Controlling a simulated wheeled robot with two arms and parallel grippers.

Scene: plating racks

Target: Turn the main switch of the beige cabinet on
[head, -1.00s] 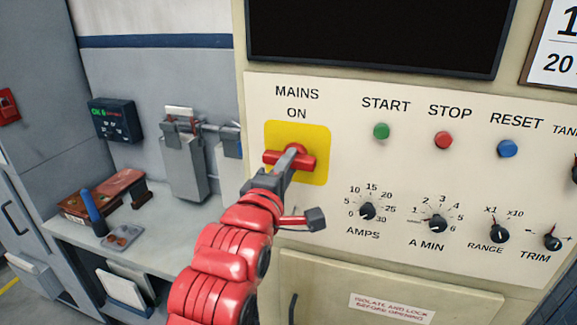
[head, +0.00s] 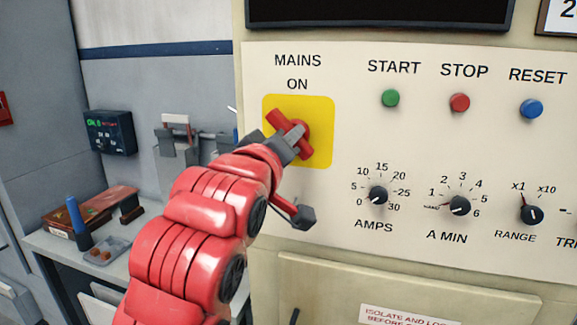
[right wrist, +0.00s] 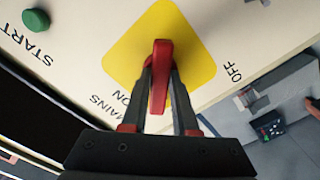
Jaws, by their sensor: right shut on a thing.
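The main switch is a red handle (head: 278,119) on a yellow plate (head: 322,112) on the beige cabinet (head: 345,240), under the words MAINS and ON. The handle is tilted, its upper end to the left and its lower end to the right. My right gripper (head: 291,138) is shut on the handle and hides part of it. In the right wrist view the red handle (right wrist: 160,75) stands between the two fingers, before the yellow plate (right wrist: 193,45). The word OFF shows there beside the plate. My left gripper is not in view.
Green START (head: 390,98), red STOP (head: 459,102) and blue RESET (head: 531,109) buttons are right of the switch. Below them are the AMPS (head: 378,195), A MIN (head: 459,205) and RANGE (head: 532,214) knobs. A bench (head: 60,245) with small items stands at left.

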